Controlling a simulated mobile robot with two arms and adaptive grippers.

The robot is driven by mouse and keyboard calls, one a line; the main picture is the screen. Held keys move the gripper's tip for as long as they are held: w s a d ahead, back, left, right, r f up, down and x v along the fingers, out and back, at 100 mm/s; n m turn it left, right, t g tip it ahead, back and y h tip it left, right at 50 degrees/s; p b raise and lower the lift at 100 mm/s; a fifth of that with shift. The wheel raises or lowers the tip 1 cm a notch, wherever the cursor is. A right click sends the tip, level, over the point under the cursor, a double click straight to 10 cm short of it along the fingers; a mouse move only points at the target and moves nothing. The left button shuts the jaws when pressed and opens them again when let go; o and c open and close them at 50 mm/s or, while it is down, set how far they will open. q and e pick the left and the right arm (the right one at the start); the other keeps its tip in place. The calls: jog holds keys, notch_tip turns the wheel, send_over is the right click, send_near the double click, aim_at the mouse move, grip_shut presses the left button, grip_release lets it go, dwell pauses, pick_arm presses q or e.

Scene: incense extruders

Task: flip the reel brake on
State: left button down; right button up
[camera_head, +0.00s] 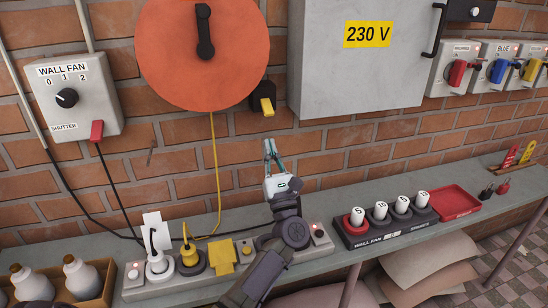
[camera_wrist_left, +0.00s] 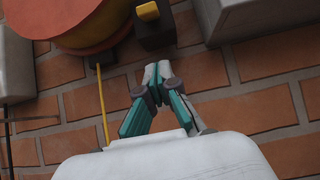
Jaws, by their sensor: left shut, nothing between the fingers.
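The orange-red reel (camera_head: 203,60) hangs on the brick wall, with a black crank at its middle. At its lower right is a black block (camera_head: 258,90) with a yellow lever (camera_head: 267,106), which I take for the reel brake; the lever's tip points downward in the head view. The yellow lever (camera_wrist_left: 148,11) also shows at the top of the left wrist view. My left gripper (camera_head: 270,145) is shut and empty, below the lever and apart from it. In the left wrist view its fingertips (camera_wrist_left: 157,72) are together below the black block. My right gripper is not in view.
A grey 230 V cabinet (camera_head: 350,85) is right of the reel. A yellow cord (camera_head: 215,170) hangs below the reel. The grey bench below holds a power strip with plugs, a rack of numbered white-topped cylinders (camera_head: 385,223) and a red tray (camera_head: 455,203).

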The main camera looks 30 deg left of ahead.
aim_at(267, 107)
pick_arm(q)
notch_tip(267, 107, up, 6)
jog(key=p, duration=0.3)
jog(key=shift+w+a, duration=0.35)
jog(key=shift+a, duration=0.1)
jog(key=shift+f, duration=0.1)
